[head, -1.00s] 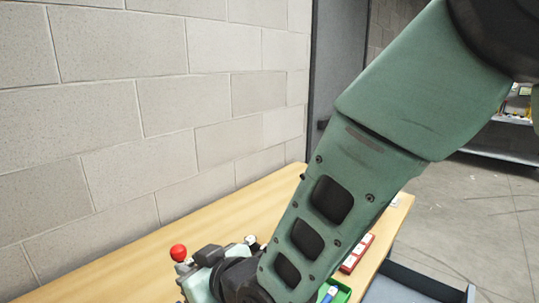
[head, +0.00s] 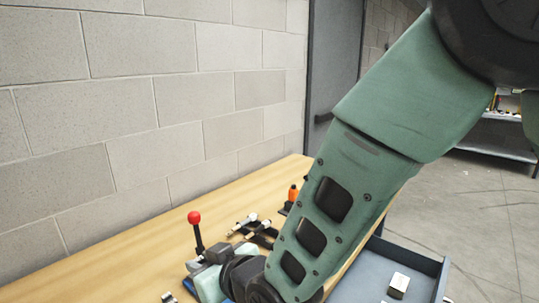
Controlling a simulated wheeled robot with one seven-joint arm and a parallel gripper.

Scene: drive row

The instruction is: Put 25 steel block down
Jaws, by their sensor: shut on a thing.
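My green arm crosses the view from upper right to the bottom centre, and its wrist is over the bench near the bottom edge. My gripper's fingertips do not show, so what they hold is hidden. A small block with a pale, shiny top (head: 399,283) lies in the blue-grey tray or drawer (head: 375,259) at the lower right. I cannot tell if it is the 25 steel block. No marking on it is readable.
The wooden bench (head: 110,270) runs along the block wall. A red-knobbed lever (head: 194,218) stands beside my wrist. Metal clamp-like parts (head: 245,224) and an orange-topped item (head: 293,192) lie behind it. Open floor (head: 460,210) is at the right.

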